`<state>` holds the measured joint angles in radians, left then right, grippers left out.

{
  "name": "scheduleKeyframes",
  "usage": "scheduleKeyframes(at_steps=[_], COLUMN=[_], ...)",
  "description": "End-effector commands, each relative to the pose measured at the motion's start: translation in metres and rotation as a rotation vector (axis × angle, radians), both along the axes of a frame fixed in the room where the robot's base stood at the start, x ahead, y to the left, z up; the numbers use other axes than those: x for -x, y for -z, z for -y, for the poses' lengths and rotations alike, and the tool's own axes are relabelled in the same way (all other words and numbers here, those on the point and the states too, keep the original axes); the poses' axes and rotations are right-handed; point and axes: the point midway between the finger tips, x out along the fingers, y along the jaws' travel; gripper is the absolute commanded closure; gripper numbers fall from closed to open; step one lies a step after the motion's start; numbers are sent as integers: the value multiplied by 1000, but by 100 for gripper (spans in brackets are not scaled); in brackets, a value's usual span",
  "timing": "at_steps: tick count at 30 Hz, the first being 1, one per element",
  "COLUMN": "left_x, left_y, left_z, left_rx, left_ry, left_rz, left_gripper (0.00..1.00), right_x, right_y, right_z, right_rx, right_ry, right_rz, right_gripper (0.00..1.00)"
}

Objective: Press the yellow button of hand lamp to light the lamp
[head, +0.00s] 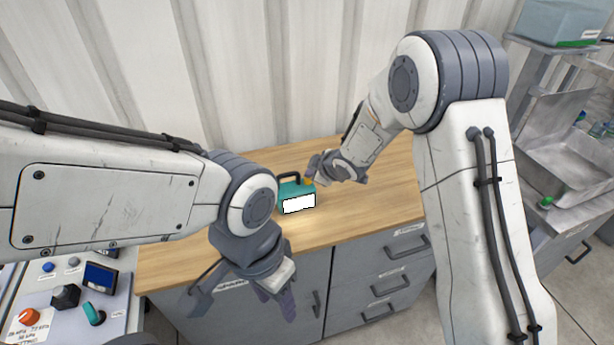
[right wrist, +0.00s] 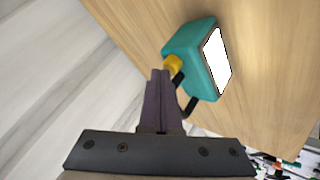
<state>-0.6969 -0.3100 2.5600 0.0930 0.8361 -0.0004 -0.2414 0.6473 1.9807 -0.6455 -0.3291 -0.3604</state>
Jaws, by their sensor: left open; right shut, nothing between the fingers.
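The hand lamp (head: 284,191) is a teal box with a black handle, standing on the wooden worktop. Its white front panel is bright, and a warm glow lies on the wood before it. In the right wrist view the lamp (right wrist: 190,50) shows its yellow button (right wrist: 173,63) beside the handle. My right gripper (head: 318,168) is at the lamp's right side; its shut, empty fingertips (right wrist: 160,75) are at the yellow button. I cannot tell whether they touch it. My left gripper (head: 242,300) is open and empty, in front of the cabinet, well apart from the lamp.
The worktop (head: 375,200) is otherwise clear around the lamp, with grey drawers (head: 385,275) below. A corrugated wall (head: 250,80) stands behind. A control panel (head: 65,300) with knobs is at lower left. A metal sink unit (head: 560,130) is at right.

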Motion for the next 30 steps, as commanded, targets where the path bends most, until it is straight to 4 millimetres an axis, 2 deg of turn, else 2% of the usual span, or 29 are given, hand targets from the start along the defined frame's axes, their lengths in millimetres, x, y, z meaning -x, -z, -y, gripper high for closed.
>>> scheduleKeyframes(at_steps=[8,25,30], left_x=[0,0,0], left_y=[-2,-53,-57], left_z=[0,0,0], left_rx=[0,0,0], left_ry=[0,0,0], left_rz=[0,0,0], left_gripper=[50,50,50], right_x=[0,0,0], right_y=[-2,-57,-61], right_z=[0,0,0], right_rx=[0,-1,-1], right_ry=[0,0,-1], right_rz=[0,1,0], right_gripper=[100,100,100])
